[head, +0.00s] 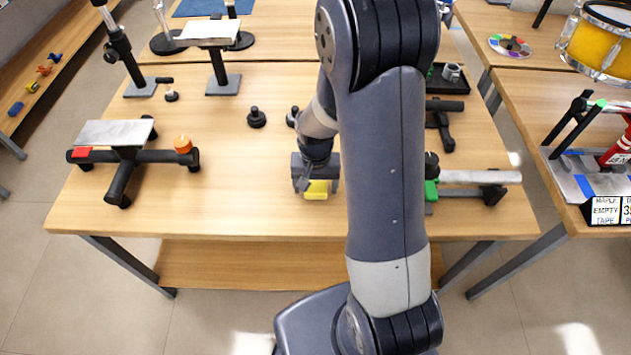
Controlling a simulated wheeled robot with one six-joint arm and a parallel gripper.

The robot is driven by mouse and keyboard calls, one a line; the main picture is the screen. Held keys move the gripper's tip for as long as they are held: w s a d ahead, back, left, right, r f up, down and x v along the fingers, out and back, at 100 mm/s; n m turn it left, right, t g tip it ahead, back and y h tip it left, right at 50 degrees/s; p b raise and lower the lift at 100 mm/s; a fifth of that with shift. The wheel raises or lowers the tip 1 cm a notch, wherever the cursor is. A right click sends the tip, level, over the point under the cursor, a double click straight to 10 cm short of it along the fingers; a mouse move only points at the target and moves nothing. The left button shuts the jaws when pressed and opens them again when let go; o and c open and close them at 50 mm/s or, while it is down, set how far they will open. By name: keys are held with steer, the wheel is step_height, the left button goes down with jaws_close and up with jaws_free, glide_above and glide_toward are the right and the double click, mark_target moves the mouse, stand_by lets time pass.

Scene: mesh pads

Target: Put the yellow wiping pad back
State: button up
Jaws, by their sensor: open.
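The yellow wiping pad (315,194) is near the front edge of the wooden table (240,205), left of my arm. My gripper (317,185) is open and points down right at the pad. Its fingers show at the left and right sides of the pad, and the gripper body covers the pad's upper part. I cannot tell whether the fingers touch it or whether the pad rests on the tabletop. No marked place for the pad can be made out.
A black stand with a grey plate, a red block and an orange piece (183,144) stands at left. Small black knobs (256,118) stand behind my gripper. A stand with a green piece (431,190) and a light bar is at right. The front left tabletop is clear.

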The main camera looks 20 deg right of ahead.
mark_target(316, 187)
step_height(316, 187, up, 12)
steer(key=shift+r+p, duration=0.2)
steer(key=shift+p, duration=0.1)
stand_by(0.4)
step_height(316, 187, down, 12)
steer(key=shift+f, duration=0.15)
steer(key=shift+r, duration=0.6)
